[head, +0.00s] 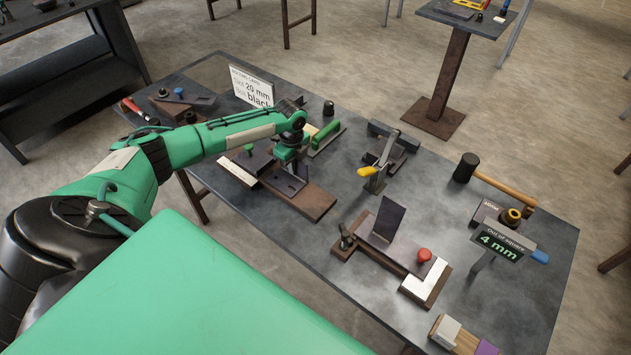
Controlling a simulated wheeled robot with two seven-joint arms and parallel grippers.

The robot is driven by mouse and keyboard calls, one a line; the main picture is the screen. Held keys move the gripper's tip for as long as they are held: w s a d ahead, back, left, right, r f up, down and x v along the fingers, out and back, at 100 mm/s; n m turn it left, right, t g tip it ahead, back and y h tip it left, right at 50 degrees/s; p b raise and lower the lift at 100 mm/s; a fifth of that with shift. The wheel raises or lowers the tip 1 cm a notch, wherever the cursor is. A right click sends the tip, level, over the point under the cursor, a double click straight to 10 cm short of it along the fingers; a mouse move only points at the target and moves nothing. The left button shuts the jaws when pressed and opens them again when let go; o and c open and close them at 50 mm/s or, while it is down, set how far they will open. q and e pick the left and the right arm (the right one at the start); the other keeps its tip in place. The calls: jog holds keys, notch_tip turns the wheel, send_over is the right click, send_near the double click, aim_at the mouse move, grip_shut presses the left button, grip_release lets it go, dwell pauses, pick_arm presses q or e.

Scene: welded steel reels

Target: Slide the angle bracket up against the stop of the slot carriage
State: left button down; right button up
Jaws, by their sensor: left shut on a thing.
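My left gripper (290,155) reaches in from the left and points down over the slot carriage. It is shut on the dark angle bracket (291,182), though its fingers hide part of the grip. The bracket is low over the brown base of the slot carriage (313,201), and the arm covers part of it. A dark block with a green knob (248,149) stands to the left, on the same assembly. I cannot tell whether the bracket touches the stop. My right gripper is not in view.
To the right, another brown fixture holds an upright dark plate (386,218), a red knob (424,255) and a pale L-shaped piece. A sign (252,87) stands behind my arm.

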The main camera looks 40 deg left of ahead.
pick_arm(q)
jog(key=shift+a, duration=1.05)
jog(key=shift+w+a, duration=0.1)
jog(key=shift+a, duration=0.2)
jog(key=c, duration=1.5)
grip_release()
jog(key=shift+f, duration=0.1)
notch_tip(320, 180, up, 14)
jog(key=b, duration=0.2)
jog(key=shift+b, duration=0.3)
